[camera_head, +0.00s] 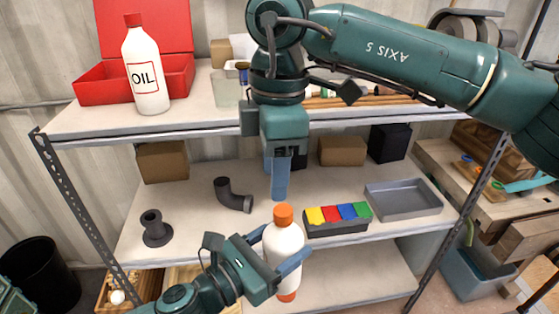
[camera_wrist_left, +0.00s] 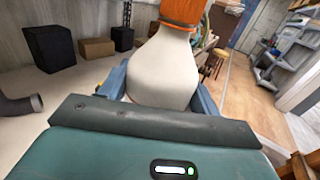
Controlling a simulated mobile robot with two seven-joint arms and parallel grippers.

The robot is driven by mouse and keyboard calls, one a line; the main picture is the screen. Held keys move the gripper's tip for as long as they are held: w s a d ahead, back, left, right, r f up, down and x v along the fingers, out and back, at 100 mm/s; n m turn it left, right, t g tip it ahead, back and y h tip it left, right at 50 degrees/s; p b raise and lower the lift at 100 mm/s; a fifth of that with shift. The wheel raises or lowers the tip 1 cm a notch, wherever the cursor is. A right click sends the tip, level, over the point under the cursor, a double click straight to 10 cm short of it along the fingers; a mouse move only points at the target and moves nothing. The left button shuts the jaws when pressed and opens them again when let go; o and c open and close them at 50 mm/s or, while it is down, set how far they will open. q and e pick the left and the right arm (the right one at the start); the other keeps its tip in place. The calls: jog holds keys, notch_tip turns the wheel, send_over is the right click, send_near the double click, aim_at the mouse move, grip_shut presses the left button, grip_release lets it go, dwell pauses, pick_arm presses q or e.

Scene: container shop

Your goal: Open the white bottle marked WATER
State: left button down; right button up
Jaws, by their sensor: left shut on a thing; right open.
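A white bottle (camera_head: 284,243) with an orange cap (camera_head: 283,215) and an orange base is upright in front of the middle shelf. No WATER marking shows on the side I see. My left gripper (camera_head: 277,250) is shut around the bottle's body, with one blue finger on each side. In the left wrist view the bottle's white shoulder (camera_wrist_left: 163,70) and orange cap (camera_wrist_left: 183,12) rise between my fingers. My right gripper (camera_head: 279,185) is open and empty, pointing down above the cap and apart from it. A second white bottle (camera_head: 147,75), marked OIL with a red cap, stands on the top shelf.
A red open box (camera_head: 92,88) is behind the OIL bottle. The middle shelf (camera_head: 190,228) holds a grey pipe elbow (camera_head: 231,196), a flanged part (camera_head: 155,229), a box of coloured blocks (camera_head: 337,228) and a grey tray (camera_head: 402,213). Shelf posts stand at both sides.

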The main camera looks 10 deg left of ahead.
aim_at(280, 210)
jog(key=shift+w+d+r+m, duration=0.1)
jog(key=shift+w+d+m, duration=0.15)
jog(key=shift+w+m, duration=0.05)
jog(key=shift+d+f+t+h, duration=0.1)
jog(key=shift+f+t+h, duration=0.15)
jog(key=shift+t+h, duration=0.05)
notch_tip(280, 210, down, 7)
jog(key=shift+w+f, duration=0.1)
jog(key=shift+f, duration=0.05)
jog(key=shift+c, duration=0.4)
